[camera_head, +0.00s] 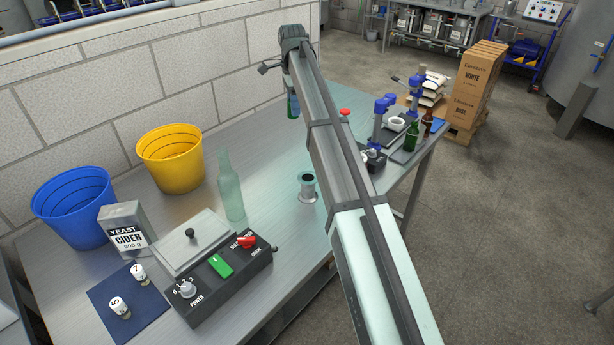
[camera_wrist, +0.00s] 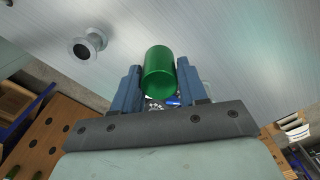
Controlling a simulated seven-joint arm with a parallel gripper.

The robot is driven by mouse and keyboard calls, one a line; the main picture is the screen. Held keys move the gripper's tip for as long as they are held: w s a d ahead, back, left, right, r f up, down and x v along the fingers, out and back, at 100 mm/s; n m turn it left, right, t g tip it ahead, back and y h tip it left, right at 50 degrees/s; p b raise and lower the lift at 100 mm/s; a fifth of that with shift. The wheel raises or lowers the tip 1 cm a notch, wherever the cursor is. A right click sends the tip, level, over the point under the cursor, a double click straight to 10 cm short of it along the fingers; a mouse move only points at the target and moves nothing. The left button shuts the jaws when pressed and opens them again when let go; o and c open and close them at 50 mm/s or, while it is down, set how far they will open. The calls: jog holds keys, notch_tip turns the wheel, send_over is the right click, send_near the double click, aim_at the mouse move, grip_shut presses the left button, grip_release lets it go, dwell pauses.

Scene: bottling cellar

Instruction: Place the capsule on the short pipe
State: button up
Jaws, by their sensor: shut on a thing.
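A green capsule (camera_wrist: 159,75) is held between the two blue fingers of my gripper (camera_wrist: 158,88) in the wrist view. My gripper is shut on it. In the head view, my gripper (camera_head: 292,92) hangs at the far end of the arm, above the back of the table, with a little green of the capsule showing. The short pipe (camera_head: 307,189), a metal piece with a wide flange, stands upright on the table, left of my arm. It also shows in the wrist view (camera_wrist: 88,45), left of the capsule and apart from it.
A frosted bottle (camera_head: 230,188) and a control box (camera_head: 222,284) stand left of the pipe. Yellow (camera_head: 169,160) and blue (camera_head: 73,208) buckets and a yeast box (camera_head: 127,229) are farther left. Blue-capped devices (camera_head: 380,120) and bottles are right of my arm. Table around the pipe is clear.

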jog(key=s+d, duration=0.2)
jog(key=s, duration=0.8)
jog(key=n, duration=0.3)
send_near(309, 177)
jog(key=shift+f, duration=2.6)
jog(key=shift+s+f, duration=0.1)
jog(key=shift+o, duration=0.9)
jog(key=o, duration=0.4)
jog(key=shift+o, duration=0.2)
notch_tip(309, 177, up, 12)
